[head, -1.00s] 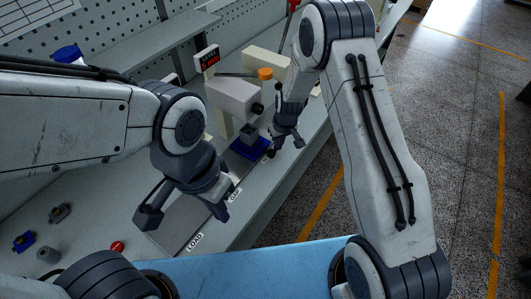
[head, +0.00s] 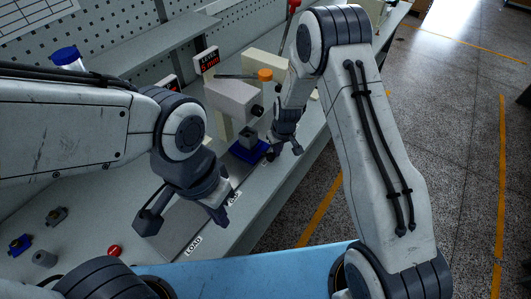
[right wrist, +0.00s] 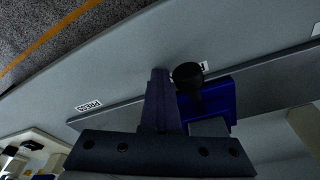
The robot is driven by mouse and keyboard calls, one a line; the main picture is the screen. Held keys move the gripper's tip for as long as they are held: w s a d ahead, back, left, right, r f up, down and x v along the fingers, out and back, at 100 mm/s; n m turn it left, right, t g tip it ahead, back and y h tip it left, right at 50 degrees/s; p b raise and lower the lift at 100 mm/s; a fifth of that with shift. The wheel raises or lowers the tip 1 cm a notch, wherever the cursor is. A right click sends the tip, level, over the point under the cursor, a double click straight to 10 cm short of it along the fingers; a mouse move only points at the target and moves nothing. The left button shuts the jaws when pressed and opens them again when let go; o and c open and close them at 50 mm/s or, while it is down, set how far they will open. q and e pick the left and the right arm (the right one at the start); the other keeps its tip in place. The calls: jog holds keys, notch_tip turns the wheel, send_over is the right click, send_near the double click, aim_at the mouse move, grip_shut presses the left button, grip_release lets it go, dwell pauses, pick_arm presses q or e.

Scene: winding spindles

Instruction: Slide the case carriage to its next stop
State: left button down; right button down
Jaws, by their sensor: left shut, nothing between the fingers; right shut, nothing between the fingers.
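The case carriage (head: 246,153) is a blue block with a grey piece on top. It sits on the grey rail (head: 178,232), below the grey machine head. In the right wrist view the blue carriage (right wrist: 220,103) has a black knob (right wrist: 187,76) standing from its side. My right gripper (head: 284,150) is shut and empty at the carriage's right side. In the right wrist view its dark fingers (right wrist: 160,100) stand just left of the knob; I cannot tell whether they touch. My left gripper (head: 182,215) is shut and empty over the near end of the rail.
A LOAD label (head: 193,245) marks the rail's near end, and a PRESS label (right wrist: 88,106) lies along the bench edge. A red button (head: 114,251) and small parts lie at left.

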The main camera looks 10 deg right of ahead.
jog(key=r+p, duration=0.1)
jog(key=r, duration=0.1)
jog(key=r+p, duration=0.1)
jog(key=r, duration=0.1)
jog(key=w+r+p, duration=0.1)
jog(key=r+p, duration=0.1)
jog(key=shift+d+r, duration=0.35)
jog(key=s+d+r+m, duration=0.2)
jog(key=s+d+r, duration=0.1)
jog(key=s+r, duration=0.6)
jog(key=s+d+r+m, duration=0.25)
jog(key=s+r, duration=0.45)
jog(key=s, duration=0.4)
jog(key=s+a+r+n+g+b, duration=0.2)
jog(key=s+a+n, duration=0.6)
jog(key=s+a, duration=0.4)
jog(key=shift+s+a+r+b, duration=0.2)
jog(key=shift+s+a+b, duration=0.2)
jog(key=shift+s+b, duration=0.45)
